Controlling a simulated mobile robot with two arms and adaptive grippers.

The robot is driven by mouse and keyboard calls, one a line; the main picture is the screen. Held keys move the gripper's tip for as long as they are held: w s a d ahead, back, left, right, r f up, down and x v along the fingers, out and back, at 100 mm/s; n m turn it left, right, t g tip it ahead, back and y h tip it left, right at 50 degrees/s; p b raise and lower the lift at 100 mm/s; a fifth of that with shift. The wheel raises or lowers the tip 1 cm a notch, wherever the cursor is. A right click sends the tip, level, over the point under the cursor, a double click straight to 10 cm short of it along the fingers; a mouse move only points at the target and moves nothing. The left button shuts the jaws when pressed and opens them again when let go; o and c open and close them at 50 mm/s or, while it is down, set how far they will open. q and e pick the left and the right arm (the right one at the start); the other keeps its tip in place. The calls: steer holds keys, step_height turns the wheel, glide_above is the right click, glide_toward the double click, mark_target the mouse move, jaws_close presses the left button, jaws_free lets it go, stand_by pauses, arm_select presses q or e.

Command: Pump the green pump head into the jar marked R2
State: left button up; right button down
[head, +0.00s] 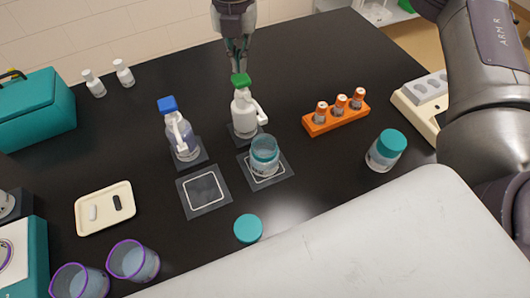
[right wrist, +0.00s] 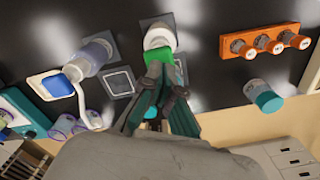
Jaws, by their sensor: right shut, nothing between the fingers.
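The green pump head (head: 241,80) tops a white bottle (head: 243,112) standing upright on a dark base. My right gripper (head: 238,66) is shut and empty, pointing down, with its tips just above the green head; I cannot tell whether they touch it. In the right wrist view the green head (right wrist: 180,70) shows beside the fingertips (right wrist: 166,72). An open jar (head: 265,157) with bluish contents stands on a white-outlined pad in front of the green pump, near its spout. I can read no R2 mark. My left gripper is not in view.
A blue-headed pump bottle (head: 180,137) stands left, behind an empty pad (head: 203,193). A teal lid (head: 248,228) lies in front. A teal-capped jar (head: 386,151) and an orange vial rack (head: 336,113) stand right. A tray (head: 104,225) and purple-rimmed beakers (head: 133,261) are left.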

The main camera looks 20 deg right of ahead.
steer(key=shift+r+p, duration=1.35)
steer(key=shift+r, duration=1.65)
